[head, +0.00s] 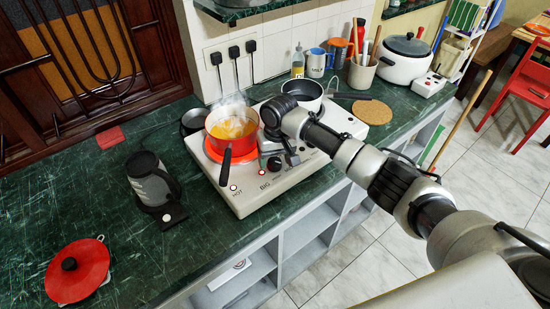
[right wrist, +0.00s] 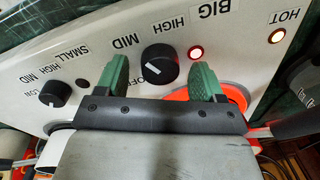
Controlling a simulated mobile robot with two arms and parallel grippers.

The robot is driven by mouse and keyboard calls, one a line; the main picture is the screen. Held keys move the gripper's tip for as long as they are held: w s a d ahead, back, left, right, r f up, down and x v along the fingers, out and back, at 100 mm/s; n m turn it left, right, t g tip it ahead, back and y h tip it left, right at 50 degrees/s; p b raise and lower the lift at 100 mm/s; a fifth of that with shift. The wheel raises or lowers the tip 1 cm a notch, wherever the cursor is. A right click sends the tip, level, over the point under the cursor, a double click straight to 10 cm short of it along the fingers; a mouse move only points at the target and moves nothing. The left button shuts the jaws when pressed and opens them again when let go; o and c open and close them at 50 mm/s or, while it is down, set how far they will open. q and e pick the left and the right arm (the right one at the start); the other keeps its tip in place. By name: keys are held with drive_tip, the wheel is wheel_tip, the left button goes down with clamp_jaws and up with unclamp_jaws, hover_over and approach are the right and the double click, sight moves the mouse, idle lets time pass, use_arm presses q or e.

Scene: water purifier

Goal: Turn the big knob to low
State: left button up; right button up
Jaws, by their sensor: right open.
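The big knob (right wrist: 160,66) is black and round, on the front of the white stove (right wrist: 235,20). Its white mark sits on the left part of its face in the right wrist view. The labels there appear upside down: HIGH, MID and OFF show around the knob, and no LOW label can be read by it. My right gripper (right wrist: 160,76) is open, its green fingers on either side of the knob with visible gaps. In the head view my right gripper (head: 284,158) is over the stove's front, beside the knob (head: 274,163). My left gripper is out of view.
A red pot (head: 231,130) steams on the left burner, its dark handle (head: 225,168) jutting forward. A dark pan (head: 302,95) is behind my gripper. The small knob (right wrist: 55,94) is left in the wrist view.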

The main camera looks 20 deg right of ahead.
drive_tip(key=shift+f, duration=0.35)
drive_tip(key=c, duration=0.9)
